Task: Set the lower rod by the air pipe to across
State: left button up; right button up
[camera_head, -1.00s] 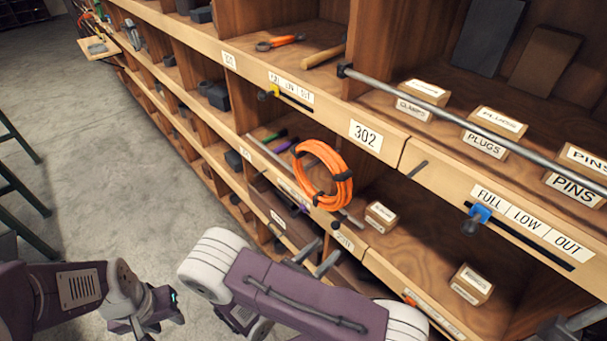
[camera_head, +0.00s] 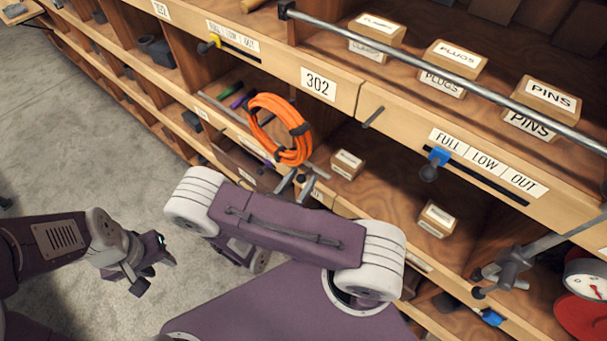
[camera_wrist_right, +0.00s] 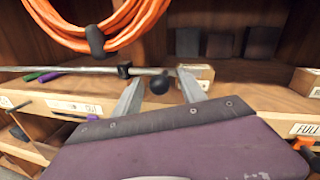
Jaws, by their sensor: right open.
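A grey rod (camera_head: 222,108) runs along the front of the lower shelf, passing behind an orange hose coil (camera_head: 262,138). In the right wrist view the rod (camera_wrist_right: 60,69) lies level, with a black collar and a black knob (camera_wrist_right: 159,84) near its right end. My right gripper (camera_head: 296,186) is open just below the coil. In its wrist view its two fingers (camera_wrist_right: 160,92) stand apart on either side of the knob; contact is not clear. My left gripper (camera_head: 150,270) hangs over the floor, away from the shelves; its opening is unclear. Grey piping (camera_head: 512,262) shows at the right.
A longer grey rod (camera_head: 440,70) crosses the upper shelf front. Small labelled boxes (camera_head: 347,165) stand in the bays. A blue slider (camera_head: 438,157) sits in the FULL, LOW, OUT slot. A dial gauge (camera_head: 588,286) is at far right. The floor at left is clear.

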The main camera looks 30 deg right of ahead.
jog(key=shift+s+a+r, duration=0.1)
jog(key=shift+s+a, duration=0.1)
jog(key=c, duration=0.4)
jog(key=shift+w+d, duration=0.15)
jog(key=shift+w, duration=0.1)
grip_shut()
jog(key=shift+f, duration=0.2)
dwell(0.3)
